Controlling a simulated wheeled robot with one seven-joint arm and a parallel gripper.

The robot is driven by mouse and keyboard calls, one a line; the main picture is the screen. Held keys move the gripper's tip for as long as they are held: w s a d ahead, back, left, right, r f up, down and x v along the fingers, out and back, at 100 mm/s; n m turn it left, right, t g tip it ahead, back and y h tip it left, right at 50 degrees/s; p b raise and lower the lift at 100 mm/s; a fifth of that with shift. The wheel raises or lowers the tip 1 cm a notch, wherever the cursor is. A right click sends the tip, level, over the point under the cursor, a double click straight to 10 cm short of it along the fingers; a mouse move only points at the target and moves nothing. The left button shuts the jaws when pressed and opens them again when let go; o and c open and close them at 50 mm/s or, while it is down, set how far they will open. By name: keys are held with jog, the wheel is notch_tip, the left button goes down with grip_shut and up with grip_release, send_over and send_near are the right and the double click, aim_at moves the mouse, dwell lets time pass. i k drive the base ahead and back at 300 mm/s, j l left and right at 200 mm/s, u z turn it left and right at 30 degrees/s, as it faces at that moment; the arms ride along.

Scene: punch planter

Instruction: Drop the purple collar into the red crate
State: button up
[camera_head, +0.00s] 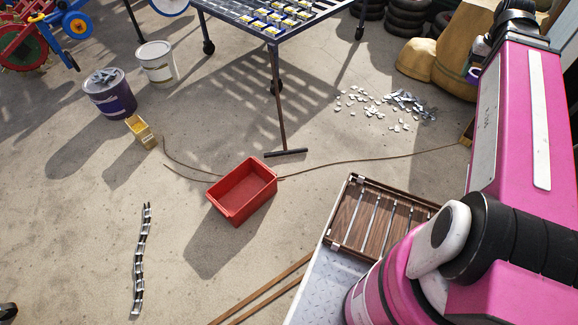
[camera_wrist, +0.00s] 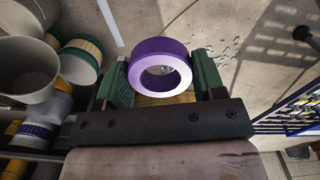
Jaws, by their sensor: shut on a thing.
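The purple collar (camera_wrist: 150,52) is a thick ring with a pale lilac face, seen in the wrist view. My gripper (camera_wrist: 162,78) has green fingers on either side of the collar and is shut on it. The collar's hole faces the wrist camera. In the head view a small purple patch shows by the far end of my pink arm at the upper right; the fingers are hard to make out there. The red crate (camera_head: 258,205) stands on the concrete floor near the middle of the head view, open at the top. It looks empty.
A wheeled metal table (camera_head: 277,35) stands behind the crate, its foot bar close by. A purple bucket (camera_head: 112,101), a white bucket (camera_head: 157,64) and a small yellow box (camera_head: 141,131) are at left. A chain-like strip (camera_head: 140,260) lies front left.

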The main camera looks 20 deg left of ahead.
aim_at(247, 199)
jog(key=k+u, duration=0.15)
jog(key=u, duration=0.45)
jog(key=j+u, duration=0.6)
jog(key=u, duration=0.2)
jog(key=j+u, duration=0.3)
jog(key=u, duration=0.15)
